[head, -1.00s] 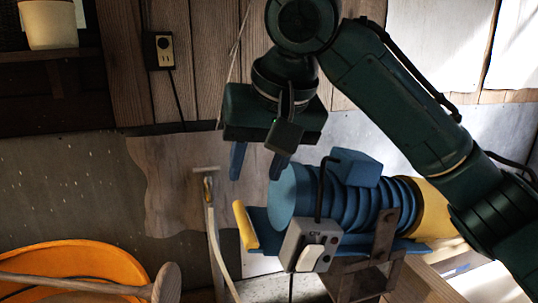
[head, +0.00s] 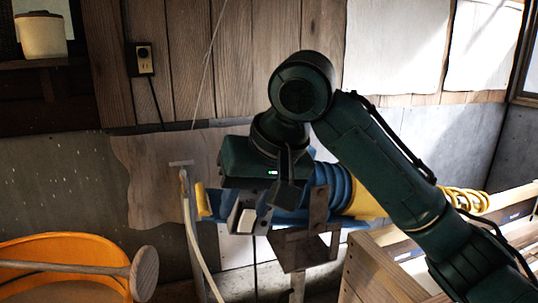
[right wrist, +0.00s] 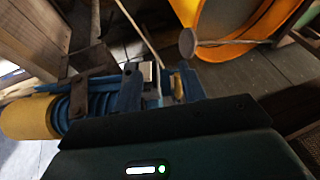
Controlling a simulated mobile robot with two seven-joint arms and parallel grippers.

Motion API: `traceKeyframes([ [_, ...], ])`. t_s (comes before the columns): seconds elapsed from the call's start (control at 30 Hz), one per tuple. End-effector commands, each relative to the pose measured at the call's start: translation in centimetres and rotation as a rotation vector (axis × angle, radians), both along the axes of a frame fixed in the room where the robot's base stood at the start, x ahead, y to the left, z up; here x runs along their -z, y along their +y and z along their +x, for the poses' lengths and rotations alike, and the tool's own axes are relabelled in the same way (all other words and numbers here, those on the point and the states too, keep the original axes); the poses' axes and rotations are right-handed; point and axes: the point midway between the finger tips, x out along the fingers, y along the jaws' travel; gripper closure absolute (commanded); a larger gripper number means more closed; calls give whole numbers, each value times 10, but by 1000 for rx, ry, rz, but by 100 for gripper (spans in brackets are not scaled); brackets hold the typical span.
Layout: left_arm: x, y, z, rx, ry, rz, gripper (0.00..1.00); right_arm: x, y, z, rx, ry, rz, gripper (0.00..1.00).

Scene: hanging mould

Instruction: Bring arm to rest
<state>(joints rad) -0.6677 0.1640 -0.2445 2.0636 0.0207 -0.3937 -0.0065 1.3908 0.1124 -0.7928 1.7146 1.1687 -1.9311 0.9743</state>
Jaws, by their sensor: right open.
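My right gripper (head: 247,203) hangs at the middle of the head view, its dark green body above two blue fingers. It also shows in the right wrist view (right wrist: 160,84), where the fingers are spread apart and I see nothing held. In the head view it hides part of a blue ribbed machine (head: 338,187) with a yellow end (head: 366,200); I cannot tell whether they touch. The ribbed part (right wrist: 92,103) shows left of the fingers in the right wrist view. My left gripper is not in view.
A grey switch box (head: 243,217) sits in front of the machine, near a metal stand (head: 304,246). An orange tub (head: 75,257) with a wooden-ended handle (head: 144,273) stands at lower left. A wooden crate (head: 382,268) is at lower right. The wall carries an outlet (head: 141,60).

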Motion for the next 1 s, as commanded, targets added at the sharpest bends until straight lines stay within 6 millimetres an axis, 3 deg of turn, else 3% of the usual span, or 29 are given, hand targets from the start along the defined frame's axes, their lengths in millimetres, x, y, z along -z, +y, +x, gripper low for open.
traceKeyframes([
  [0.27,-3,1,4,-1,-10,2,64,90,-7,1,-56,16,124,59],
  [0.57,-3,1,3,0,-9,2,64,201,-47,-21,9,-8,205,59],
  [0.8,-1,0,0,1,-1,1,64,286,-105,-68,120,-17,135,59],
  [1.0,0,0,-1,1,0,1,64,337,-163,-125,194,-9,-12,59],
])
